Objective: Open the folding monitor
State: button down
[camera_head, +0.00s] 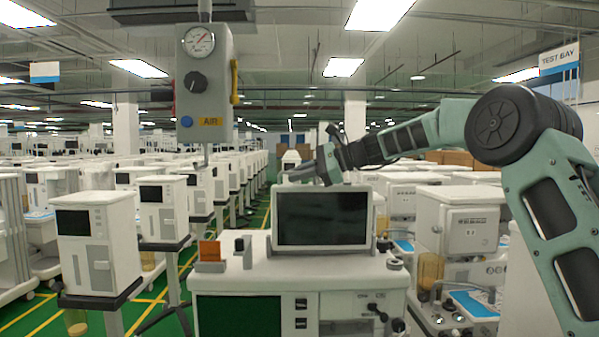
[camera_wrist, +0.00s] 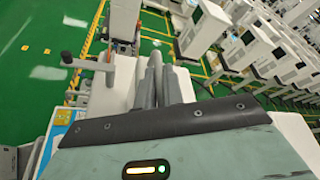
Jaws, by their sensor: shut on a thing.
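The folding monitor (camera_head: 322,218) stands raised on top of the white cart (camera_head: 270,271), its dark screen in a pale frame facing the head camera. My gripper (camera_head: 305,171) is at the monitor's upper left edge, reached by my arm from the right. In the wrist view my gripper's two grey fingers (camera_wrist: 157,68) are close together with a narrow gap. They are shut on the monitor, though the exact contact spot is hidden.
A gauge box marked AIR (camera_head: 204,85) hangs at the upper left. An orange block (camera_head: 210,251) and a small dark-topped post (camera_head: 243,250) stand left of the monitor. Other white carts crowd both sides. The green aisle floor shows at left.

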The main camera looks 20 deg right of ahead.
dwell(0.3)
jog(key=c, duration=1.5)
grip_release()
jog(key=shift+d, duration=0.1)
jog(key=shift+s+d+b, duration=0.15)
jog(key=shift+d+b, duration=0.15)
jog(key=shift+b+v, duration=3.15)
jog(key=shift+v, duration=5.2)
jog(key=shift+r, duration=0.15)
